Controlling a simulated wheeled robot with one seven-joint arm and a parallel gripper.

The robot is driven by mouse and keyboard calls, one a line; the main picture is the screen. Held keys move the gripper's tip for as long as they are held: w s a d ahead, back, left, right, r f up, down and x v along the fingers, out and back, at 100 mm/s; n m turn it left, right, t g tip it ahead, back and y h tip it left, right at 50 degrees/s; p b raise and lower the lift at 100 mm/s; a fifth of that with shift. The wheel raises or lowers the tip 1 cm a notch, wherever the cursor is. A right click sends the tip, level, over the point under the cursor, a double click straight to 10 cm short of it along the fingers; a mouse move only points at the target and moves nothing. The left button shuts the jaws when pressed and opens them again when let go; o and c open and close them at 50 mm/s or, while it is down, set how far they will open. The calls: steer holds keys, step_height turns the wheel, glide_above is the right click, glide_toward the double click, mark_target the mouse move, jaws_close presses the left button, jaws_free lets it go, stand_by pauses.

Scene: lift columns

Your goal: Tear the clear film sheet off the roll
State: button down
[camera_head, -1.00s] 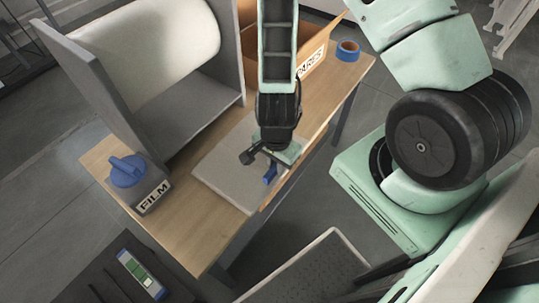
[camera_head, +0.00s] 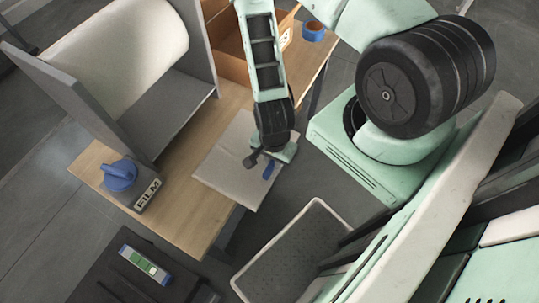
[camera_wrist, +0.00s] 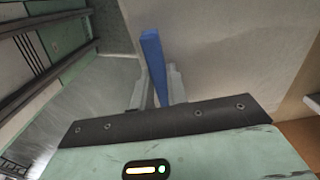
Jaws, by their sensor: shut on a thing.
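A large pale roll (camera_head: 125,50) lies in a grey stand (camera_head: 75,95) at the upper left of the head view. A grey block labelled FILM (camera_head: 147,194) with a blue knob (camera_head: 119,175) sits at the stand's front. My gripper (camera_head: 264,161) is over the right edge of a flat light-grey board (camera_head: 225,165) on the table. It is shut on a narrow blue piece (camera_head: 268,170). In the wrist view the blue piece (camera_wrist: 152,52) stands between the fingertips (camera_wrist: 155,88). I cannot make out the clear film sheet's edge.
A cardboard box (camera_head: 232,60) and a roll of blue tape (camera_head: 313,31) are on the wooden table (camera_head: 190,220) at the back. A tray (camera_head: 290,250) with a pale rim is below the table on the right. Table space is bare in front of the board.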

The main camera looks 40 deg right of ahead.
steer(key=s+d+p, duration=0.2)
steer(key=s+p, duration=0.4)
steer(key=s, duration=0.2)
steer(key=shift+s+d+r, duration=0.15)
steer(key=shift+d+r, duration=0.05)
steer(key=shift+d, duration=0.15)
stand_by(1.3)
step_height(320, 180, up, 8)
steer(key=s+p, duration=0.2)
steer(key=p, duration=0.6)
steer(key=shift+d+p, duration=0.3)
steer(key=shift+p, duration=0.05)
steer(key=shift+w, duration=0.1)
